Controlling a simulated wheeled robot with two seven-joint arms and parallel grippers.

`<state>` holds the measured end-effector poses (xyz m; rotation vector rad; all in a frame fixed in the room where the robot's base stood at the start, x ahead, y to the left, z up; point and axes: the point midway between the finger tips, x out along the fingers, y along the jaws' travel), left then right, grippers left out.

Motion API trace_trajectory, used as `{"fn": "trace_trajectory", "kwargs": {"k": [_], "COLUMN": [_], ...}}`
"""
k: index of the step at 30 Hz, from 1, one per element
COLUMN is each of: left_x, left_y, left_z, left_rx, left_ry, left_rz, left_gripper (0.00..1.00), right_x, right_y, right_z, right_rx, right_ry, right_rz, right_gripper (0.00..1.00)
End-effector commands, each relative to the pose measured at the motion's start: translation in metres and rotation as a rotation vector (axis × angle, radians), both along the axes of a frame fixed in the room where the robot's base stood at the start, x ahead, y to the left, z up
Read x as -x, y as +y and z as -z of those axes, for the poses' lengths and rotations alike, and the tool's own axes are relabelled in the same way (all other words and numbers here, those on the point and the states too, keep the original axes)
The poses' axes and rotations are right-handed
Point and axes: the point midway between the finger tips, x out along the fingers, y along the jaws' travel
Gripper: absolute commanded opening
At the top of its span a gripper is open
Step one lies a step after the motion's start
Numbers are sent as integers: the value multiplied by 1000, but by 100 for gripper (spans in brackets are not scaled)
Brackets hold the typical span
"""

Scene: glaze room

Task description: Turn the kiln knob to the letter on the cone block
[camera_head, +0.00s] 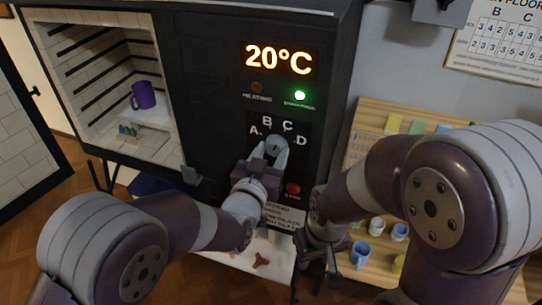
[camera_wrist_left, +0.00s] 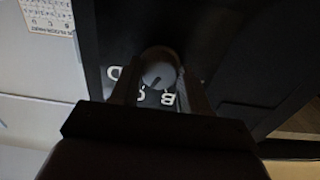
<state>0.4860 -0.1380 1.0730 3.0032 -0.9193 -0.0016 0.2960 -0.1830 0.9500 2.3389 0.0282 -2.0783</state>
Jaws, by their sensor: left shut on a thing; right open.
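The grey round kiln knob (camera_head: 276,147) sits on the black panel of the kiln, below the letters A, B, C and D. My left gripper (camera_head: 270,155) is shut on the knob, one finger on each side. In the left wrist view the knob (camera_wrist_left: 158,73) shows between the fingertips, with a dark mark slanting down-left, roughly toward the C; its exact setting is hard to tell. A small block with cones (camera_head: 128,131) stands inside the open kiln; its letter is too small to read. My right gripper (camera_head: 325,262) is low in front of the kiln's right side, open and apart from the knob.
The display (camera_head: 278,59) reads 20°C, with a lit green lamp (camera_head: 300,95) below it. A purple mug (camera_head: 143,95) stands in the kiln. A wooden shelf (camera_head: 372,112) with cups is at the right.

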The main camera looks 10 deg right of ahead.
Motion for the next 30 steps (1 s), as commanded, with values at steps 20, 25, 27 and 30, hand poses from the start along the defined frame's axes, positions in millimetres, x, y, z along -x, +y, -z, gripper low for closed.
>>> {"fn": "trace_trajectory", "kwargs": {"k": [20, 25, 27, 30], "left_x": [0, 9, 21, 44], "left_y": [0, 6, 14, 29], "left_z": [-1, 0, 1, 1], "left_rx": [0, 0, 0, 1], "left_ry": [-1, -2, -1, -3], "left_rz": [0, 1, 1, 1], "left_gripper": [70, 70, 70, 70], "right_x": [0, 0, 0, 0], "right_y": [0, 0, 0, 0], "right_z": [0, 3, 6, 11], "right_rx": [0, 0, 0, 0], "right_ry": [0, 0, 0, 0], "right_rz": [0, 0, 0, 0], "right_gripper": [43, 43, 43, 43]}}
